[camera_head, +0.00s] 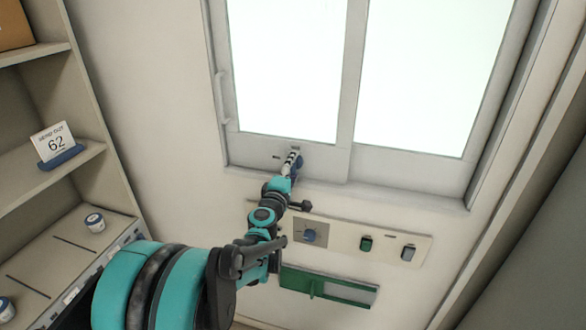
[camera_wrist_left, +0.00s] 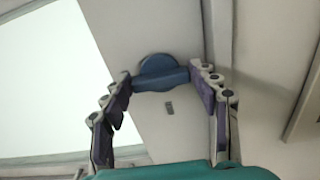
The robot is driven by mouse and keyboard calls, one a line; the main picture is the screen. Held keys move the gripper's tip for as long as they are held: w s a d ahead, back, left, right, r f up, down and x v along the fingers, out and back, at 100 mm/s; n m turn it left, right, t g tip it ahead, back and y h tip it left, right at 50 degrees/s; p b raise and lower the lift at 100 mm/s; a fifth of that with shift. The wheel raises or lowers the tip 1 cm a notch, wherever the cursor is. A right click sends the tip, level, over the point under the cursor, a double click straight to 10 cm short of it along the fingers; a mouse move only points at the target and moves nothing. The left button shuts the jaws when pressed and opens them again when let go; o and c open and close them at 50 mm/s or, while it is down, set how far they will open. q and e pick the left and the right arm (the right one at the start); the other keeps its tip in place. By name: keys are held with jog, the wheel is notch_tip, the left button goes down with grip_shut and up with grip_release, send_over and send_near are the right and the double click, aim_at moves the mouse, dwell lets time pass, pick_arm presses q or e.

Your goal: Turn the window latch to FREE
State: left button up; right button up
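The window latch shows in the left wrist view as a blue round knob with a raised bar (camera_wrist_left: 160,78), on the pale window frame. In the head view its blue edge (camera_head: 298,168) shows at the bottom of the frame, partly hidden by my gripper. My left gripper (camera_head: 292,160) reaches it from below. In the left wrist view its fingers (camera_wrist_left: 161,76) are spread wide, one tip at each end of the bar. I cannot tell whether they touch it. The lettering by the latch is too small to read. My right gripper is not in view.
Below the sill, a wall panel (camera_head: 345,240) carries a grey dial (camera_head: 311,232) and two switches. A green-edged holder (camera_head: 325,287) hangs under it. A window handle (camera_head: 222,97) is on the frame's left.

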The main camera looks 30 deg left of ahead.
pick_arm(q)
jog(key=shift+o, duration=1.2)
jog(key=v, duration=1.2)
jog(key=shift+d, duration=0.1)
